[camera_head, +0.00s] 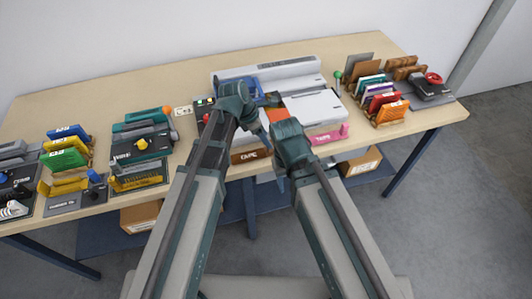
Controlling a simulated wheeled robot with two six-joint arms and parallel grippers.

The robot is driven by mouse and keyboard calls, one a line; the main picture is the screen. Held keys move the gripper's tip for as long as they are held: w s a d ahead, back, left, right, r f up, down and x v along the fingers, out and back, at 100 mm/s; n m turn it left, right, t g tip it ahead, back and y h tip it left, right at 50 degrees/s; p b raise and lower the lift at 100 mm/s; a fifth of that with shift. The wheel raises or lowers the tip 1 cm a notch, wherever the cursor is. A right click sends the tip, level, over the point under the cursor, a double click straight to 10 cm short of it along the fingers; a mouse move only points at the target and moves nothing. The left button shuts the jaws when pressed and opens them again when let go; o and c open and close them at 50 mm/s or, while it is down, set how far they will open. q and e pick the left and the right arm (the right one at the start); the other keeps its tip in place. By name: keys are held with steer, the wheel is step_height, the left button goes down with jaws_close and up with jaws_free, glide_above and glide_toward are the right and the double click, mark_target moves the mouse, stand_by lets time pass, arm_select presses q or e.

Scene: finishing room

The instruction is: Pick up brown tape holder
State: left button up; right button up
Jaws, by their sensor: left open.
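The brown tape holder (249,156), with pale lettering on its front, sits at the table's front edge in the middle of the head view. My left gripper (262,136) reaches over it from the left, with its fingers just above and behind it. The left gripper is open and appears empty; part of the holder's surroundings is hidden by my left arm. My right gripper (281,184) hangs just right of the holder, in front of the table edge, and its fingers are too small to read.
A pink tape holder (328,135) stands to the right on the wooden table (90,97). Grey-white machines (312,107) fill the space behind. Racks with colored folders (388,112) stand at the right. Black and yellow tools (140,146) crowd the left. Cardboard boxes (361,163) sit below.

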arm_select(q)
steer(key=b+x, duration=0.2)
steer(key=x, duration=0.1)
steer(key=b+x, duration=0.1)
steer(key=shift+s+f, duration=0.2)
steer(key=shift+s, duration=0.05)
steer(key=shift+r, duration=0.1)
jaws_close()
